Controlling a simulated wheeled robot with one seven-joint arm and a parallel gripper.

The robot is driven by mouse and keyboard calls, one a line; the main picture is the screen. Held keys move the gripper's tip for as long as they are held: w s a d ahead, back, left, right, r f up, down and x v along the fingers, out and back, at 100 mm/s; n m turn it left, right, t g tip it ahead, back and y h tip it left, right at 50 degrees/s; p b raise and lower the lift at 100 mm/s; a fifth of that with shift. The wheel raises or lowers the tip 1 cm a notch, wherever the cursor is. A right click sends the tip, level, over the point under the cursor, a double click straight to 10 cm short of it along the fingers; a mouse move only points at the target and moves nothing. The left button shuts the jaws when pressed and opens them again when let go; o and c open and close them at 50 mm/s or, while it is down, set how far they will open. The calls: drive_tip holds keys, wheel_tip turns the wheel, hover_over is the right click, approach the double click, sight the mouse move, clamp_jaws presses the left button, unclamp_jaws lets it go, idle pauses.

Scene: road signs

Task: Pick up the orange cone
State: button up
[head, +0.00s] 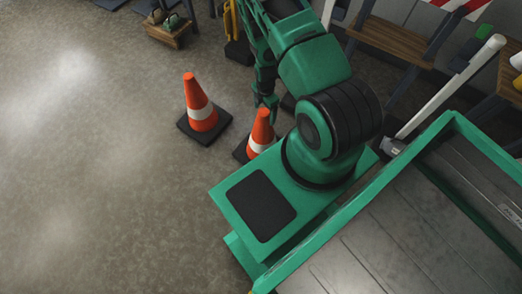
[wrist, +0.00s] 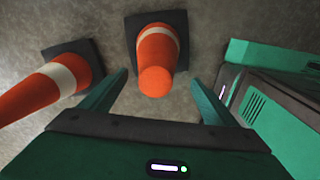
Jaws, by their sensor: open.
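Two orange cones with white bands and dark square bases stand upright on the floor. The nearer orange cone (head: 263,127) is beside my base in the head view, partly hidden by my base and my gripper. In the wrist view this cone (wrist: 156,72) is seen from above, its tip between my fingers. The other orange cone (head: 199,105) stands to its left and shows at the left of the wrist view (wrist: 45,88). My gripper (wrist: 158,78) is open and empty, pointing down over the nearer cone. In the head view my gripper (head: 267,101) is at that cone's tip.
A wooden box (head: 168,32) with small items sits at the back left. A wooden-topped bench (head: 390,38) and a white pole (head: 450,85) stand at the right. A striped barrier board is at the top right. The floor at left is clear.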

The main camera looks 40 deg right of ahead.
drive_tip(key=shift+w+f, duration=0.2)
drive_tip(key=shift+f, duration=2.9)
clamp_jaws()
drive_tip(key=shift+r, duration=0.1)
